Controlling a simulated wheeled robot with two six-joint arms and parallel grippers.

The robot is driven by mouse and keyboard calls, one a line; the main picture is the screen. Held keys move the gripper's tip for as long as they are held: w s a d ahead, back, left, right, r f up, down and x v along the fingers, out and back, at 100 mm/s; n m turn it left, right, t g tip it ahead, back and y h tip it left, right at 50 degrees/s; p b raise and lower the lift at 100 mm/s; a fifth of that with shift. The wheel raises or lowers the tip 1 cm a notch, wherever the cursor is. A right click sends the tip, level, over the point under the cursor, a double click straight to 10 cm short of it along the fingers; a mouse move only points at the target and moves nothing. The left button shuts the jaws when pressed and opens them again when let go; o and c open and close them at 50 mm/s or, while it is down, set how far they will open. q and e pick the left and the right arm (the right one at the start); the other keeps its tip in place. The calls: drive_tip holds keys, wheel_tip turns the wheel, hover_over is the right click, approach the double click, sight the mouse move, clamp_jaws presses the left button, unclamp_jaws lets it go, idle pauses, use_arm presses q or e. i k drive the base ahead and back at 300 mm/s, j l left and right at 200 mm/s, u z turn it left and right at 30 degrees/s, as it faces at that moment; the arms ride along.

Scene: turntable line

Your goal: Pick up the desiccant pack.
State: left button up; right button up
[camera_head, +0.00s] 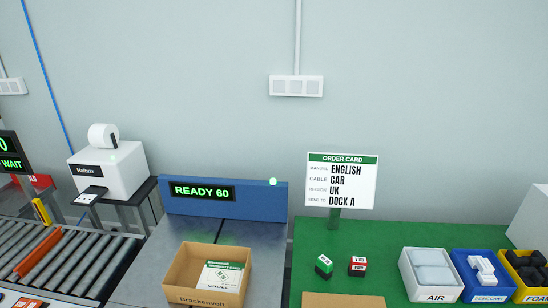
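White packs (481,270) lie in a blue bin (458,262) at the lower right of the head view. The bin's front label is small and appears to begin with "DES", so these look like the desiccant packs. Several packs overlap there, and I cannot separate each one clearly. Neither of my grippers is in view.
A white AIR bin (405,270) is left of the blue bin, and a yellow bin (508,270) with dark pieces is right. An order card (342,180), two small boxes (324,265) and an open carton (180,265) stand left. Green mat (385,236) shows behind.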

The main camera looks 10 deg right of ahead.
sight(485, 266)
drive_tip(key=z, duration=1.8)
drive_tip(key=l, duration=0.1)
